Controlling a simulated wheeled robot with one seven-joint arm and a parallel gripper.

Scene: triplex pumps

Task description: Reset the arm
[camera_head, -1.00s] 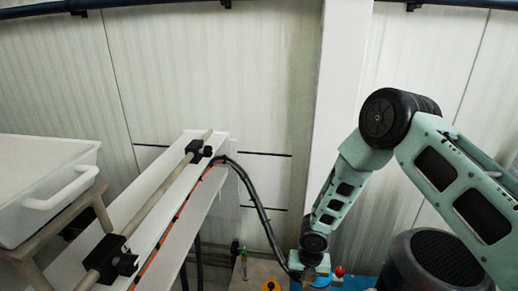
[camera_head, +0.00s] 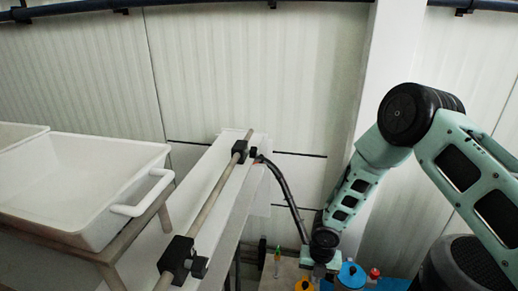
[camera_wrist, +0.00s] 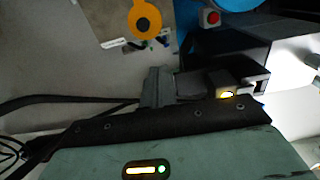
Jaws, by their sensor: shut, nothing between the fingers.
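My arm comes in from the right in the head view, bends at a high elbow and reaches down to the bottom centre. My gripper (camera_head: 319,271) is at its lower end, small and partly cut off by the frame edge. It is shut and holds nothing. It hangs just left of a blue round thing (camera_head: 351,274) with an orange part. In the wrist view, the teal and dark hand fills the bottom, and an orange disc with a dark centre (camera_wrist: 145,20) lies beyond it on a grey surface.
A white bin with a handle (camera_head: 95,190) stands on a rack at left. A sloping white beam with a rod and black clamps (camera_head: 240,150) runs beside it. A red button (camera_wrist: 210,17) shows in the wrist view. A wall and pillar (camera_head: 385,60) stand behind.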

